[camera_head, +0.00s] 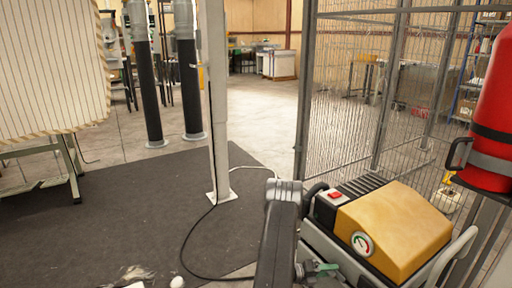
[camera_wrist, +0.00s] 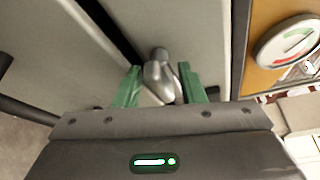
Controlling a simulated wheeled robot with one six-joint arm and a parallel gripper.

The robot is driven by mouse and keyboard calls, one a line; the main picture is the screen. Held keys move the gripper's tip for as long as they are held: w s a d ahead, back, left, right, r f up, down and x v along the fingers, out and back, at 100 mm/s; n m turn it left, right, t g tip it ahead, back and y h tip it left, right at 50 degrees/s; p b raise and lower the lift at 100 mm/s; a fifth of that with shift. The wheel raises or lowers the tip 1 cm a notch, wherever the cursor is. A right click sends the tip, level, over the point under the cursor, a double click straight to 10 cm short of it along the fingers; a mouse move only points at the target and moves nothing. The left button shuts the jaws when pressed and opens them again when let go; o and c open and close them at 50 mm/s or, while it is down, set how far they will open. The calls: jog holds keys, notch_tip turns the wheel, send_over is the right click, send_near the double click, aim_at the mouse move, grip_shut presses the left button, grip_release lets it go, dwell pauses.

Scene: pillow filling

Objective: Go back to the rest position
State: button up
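My gripper (camera_wrist: 158,72) has two green fingers that stand apart in the wrist view. A silver metal fitting (camera_wrist: 159,75) shows in the gap between them. No clear grip on it shows, and I cannot tell whether either finger touches it. In the head view my gripper (camera_head: 318,270) is low in the picture, beside the yellow-topped machine (camera_head: 400,232), partly hidden by my dark arm (camera_head: 277,235).
The machine has a red switch (camera_head: 334,195) and a round gauge (camera_head: 362,244). A red cylinder (camera_head: 496,110) stands at the right, before a wire mesh fence (camera_head: 345,90). A white post (camera_head: 216,100) rises from a dark mat (camera_head: 120,225). A striped pillow cover (camera_head: 50,70) hangs at left.

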jog(key=shift+m+y, duration=0.3)
jog(key=shift+m, duration=0.4)
